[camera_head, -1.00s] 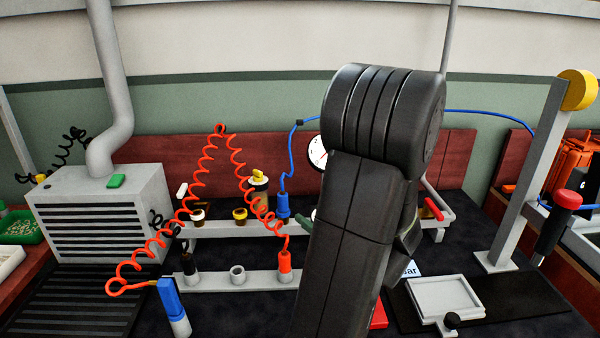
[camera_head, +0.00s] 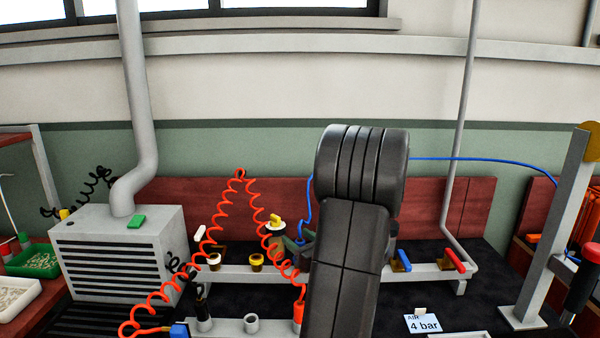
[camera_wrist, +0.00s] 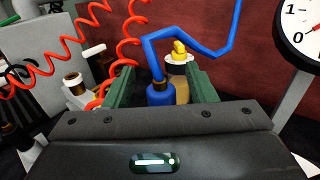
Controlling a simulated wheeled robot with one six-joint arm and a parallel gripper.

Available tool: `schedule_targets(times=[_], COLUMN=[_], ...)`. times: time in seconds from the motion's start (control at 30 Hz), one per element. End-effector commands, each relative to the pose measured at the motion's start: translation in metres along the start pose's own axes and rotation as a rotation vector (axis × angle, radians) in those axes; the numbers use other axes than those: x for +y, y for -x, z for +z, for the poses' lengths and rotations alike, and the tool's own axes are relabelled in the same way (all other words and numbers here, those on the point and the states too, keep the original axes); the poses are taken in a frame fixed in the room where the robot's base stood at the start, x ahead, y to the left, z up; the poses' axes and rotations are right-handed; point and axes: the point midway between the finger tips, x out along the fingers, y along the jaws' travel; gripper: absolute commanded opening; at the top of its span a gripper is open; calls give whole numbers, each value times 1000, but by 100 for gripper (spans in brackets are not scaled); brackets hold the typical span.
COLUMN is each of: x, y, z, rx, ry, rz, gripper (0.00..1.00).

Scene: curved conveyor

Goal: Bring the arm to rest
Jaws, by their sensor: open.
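My gripper (camera_wrist: 160,76) shows in the wrist view as two green fingers held apart. A blue hose fitting (camera_wrist: 160,94) stands in view between the fingers; I cannot tell whether they touch it. Its blue hose (camera_wrist: 200,48) bends up and to the right. A yellow-topped part (camera_wrist: 179,56) with a pale collar stands just beyond. In the head view my black arm rises through the middle and hides much of the bench behind it. A bit of my green gripper (camera_head: 291,245) shows left of the arm, near the blue hose (camera_head: 309,200).
A coiled orange hose (camera_head: 225,205) hangs left of my arm. A grey vented box (camera_head: 120,250) stands further left. A red-handled valve (camera_head: 455,260) is on the rail to the right, with a grey post (camera_head: 550,235) beyond. A gauge (camera_wrist: 300,30) is close at right in the wrist view.

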Motion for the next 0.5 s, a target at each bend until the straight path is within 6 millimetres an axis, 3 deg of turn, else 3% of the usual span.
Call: schedule_targets(times=[0.5], x=[0], y=[3], z=[-4], rx=[0], ry=[0], rz=[0], gripper=[51])
